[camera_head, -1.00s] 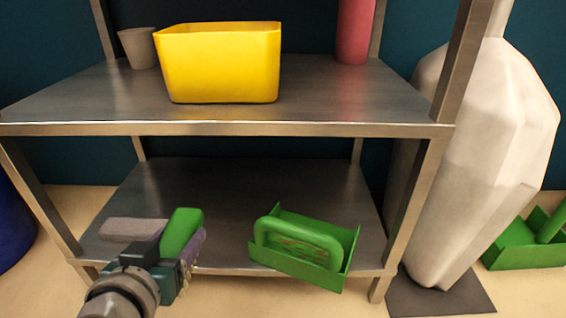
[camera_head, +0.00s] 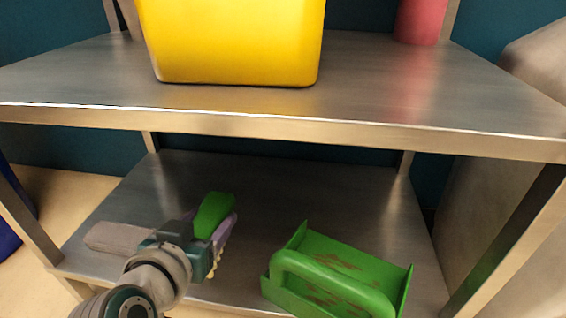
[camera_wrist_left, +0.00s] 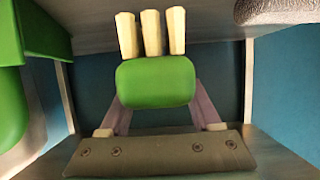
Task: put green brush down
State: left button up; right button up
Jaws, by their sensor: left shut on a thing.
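The green brush (camera_head: 214,212) with cream bristles is held in my left gripper (camera_head: 208,238) over the lower shelf (camera_head: 280,190). The gripper's purple fingers are shut on it. In the left wrist view the brush's green body (camera_wrist_left: 156,82) is between the fingers (camera_wrist_left: 160,112), and its bristles point to the top of the picture. I cannot tell whether the bristles touch the shelf. My right gripper is not in view.
A green dustpan (camera_head: 345,255) with a thick handle lies on the lower shelf, right of the brush. A grey block (camera_head: 114,237) lies to the left. The upper shelf (camera_head: 400,95) overhangs, bearing a yellow bin (camera_head: 235,40) and a red cylinder (camera_head: 420,20). The lower shelf's back is clear.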

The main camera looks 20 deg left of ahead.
pick_arm(q)
jog(key=f+b, duration=0.1)
jog(key=f, duration=0.1)
jog(key=w+f+b, duration=0.1)
jog(key=b, duration=0.1)
jog(key=shift+a+f, duration=0.1)
jog(key=shift+f, duration=0.3)
jog(key=shift+s+r, duration=0.1)
jog(key=shift+s, duration=0.15)
jog(key=o, duration=1.5)
jog(key=shift+w, duration=0.1)
jog(key=shift+c, duration=0.2)
